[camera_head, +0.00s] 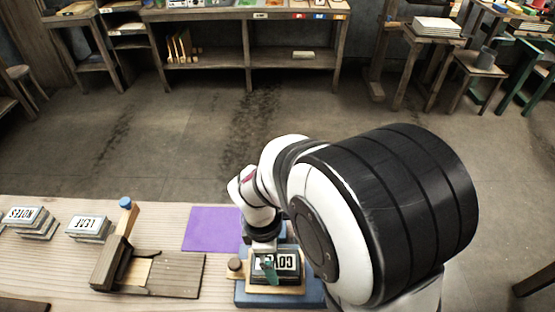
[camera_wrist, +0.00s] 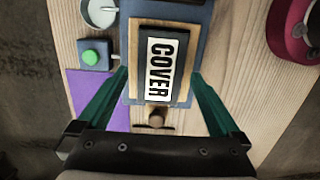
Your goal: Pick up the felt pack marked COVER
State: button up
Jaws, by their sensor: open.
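The felt pack marked COVER (camera_wrist: 172,68) is a dark block with a white label in the wrist view. It lies on a light wooden board (camera_wrist: 136,62) over a blue base (camera_wrist: 207,40). My gripper (camera_wrist: 160,78) has two green fingers spread wide, one on each side of the pack, with nothing between them that they visibly touch. In the head view the COVER pack (camera_head: 288,263) sits on the blue base (camera_head: 270,300) under my arm, and a green finger of my gripper (camera_head: 269,268) partly hides its label. The height of the fingertips over the pack is hard to tell.
A round wooden knob (camera_wrist: 156,121) stands close to the pack. A purple sheet (camera_head: 211,229) lies beside the blue base. A wooden press-like fixture (camera_head: 150,268) and packs marked LEAF (camera_head: 89,228) and NOTES (camera_head: 30,220) stand to the left. A green button (camera_wrist: 91,57) is nearby.

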aim_at(276, 265)
notch_tip(276, 265, down, 2)
jog(key=shift+d+f, duration=0.15)
jog(key=c, duration=1.4)
